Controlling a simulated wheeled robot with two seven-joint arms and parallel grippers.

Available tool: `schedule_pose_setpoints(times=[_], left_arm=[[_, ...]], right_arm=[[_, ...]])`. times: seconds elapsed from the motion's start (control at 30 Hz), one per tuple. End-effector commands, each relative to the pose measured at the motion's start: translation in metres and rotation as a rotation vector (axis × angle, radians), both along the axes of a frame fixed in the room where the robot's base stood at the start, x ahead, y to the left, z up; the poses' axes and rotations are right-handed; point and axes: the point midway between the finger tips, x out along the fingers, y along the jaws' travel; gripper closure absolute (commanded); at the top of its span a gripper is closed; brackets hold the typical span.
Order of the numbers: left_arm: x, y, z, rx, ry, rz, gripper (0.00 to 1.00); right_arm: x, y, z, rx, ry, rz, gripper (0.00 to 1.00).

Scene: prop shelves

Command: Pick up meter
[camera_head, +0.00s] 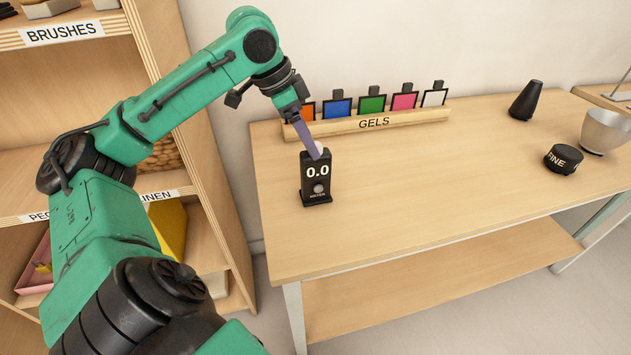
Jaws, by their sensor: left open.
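The meter (316,187) is a small black upright device with a "0.0" readout and a light round spot on its front. It stands on the wooden table (420,200) near the left end. My left gripper (310,140) comes down from above at the meter's top, its purple-grey finger slanting beside the pale dome there. The gripper is open. Only one finger shows clearly, and I cannot tell whether it touches the meter. My right gripper is out of view.
A "GELS" rack (375,123) with several coloured squares stands behind the meter. A shelf unit (160,55) is at the left. The table's middle is clear.

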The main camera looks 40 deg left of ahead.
Motion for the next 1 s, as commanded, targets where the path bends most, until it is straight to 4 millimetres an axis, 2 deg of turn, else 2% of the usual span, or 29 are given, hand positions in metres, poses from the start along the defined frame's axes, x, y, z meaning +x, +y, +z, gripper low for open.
schedule_pose_setpoints(times=[0.03,0.17,0.37,0.5,0.7,0.77,0.9,0.93,1.0], left_arm=[[0.003,-0.003,-0.014,-0.001,0.004,-0.002,0.20],[0.010,-0.008,-0.031,-0.001,0.002,-0.001,0.20],[0.015,-0.015,-0.067,0.000,0.004,-0.002,0.20],[0.022,-0.019,-0.081,-0.002,0.000,-0.002,0.20],[0.023,-0.019,-0.083,0.001,-0.001,-0.001,0.20],[0.023,-0.019,-0.083,0.001,-0.001,-0.001,0.39],[0.022,-0.019,-0.083,0.000,0.000,-0.001,0.93],[0.022,-0.019,-0.083,0.000,0.000,-0.001,1.00],[0.022,-0.019,-0.083,0.000,-0.001,-0.001,1.00]], right_arm=[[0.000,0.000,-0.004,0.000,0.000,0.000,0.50],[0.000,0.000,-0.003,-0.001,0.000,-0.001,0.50],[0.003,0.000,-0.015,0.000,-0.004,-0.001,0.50],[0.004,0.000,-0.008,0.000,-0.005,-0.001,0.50],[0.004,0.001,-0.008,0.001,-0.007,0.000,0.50],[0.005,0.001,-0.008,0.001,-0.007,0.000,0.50],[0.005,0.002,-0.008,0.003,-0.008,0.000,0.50],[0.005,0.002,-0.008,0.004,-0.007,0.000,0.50],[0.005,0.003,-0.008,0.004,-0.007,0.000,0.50]])
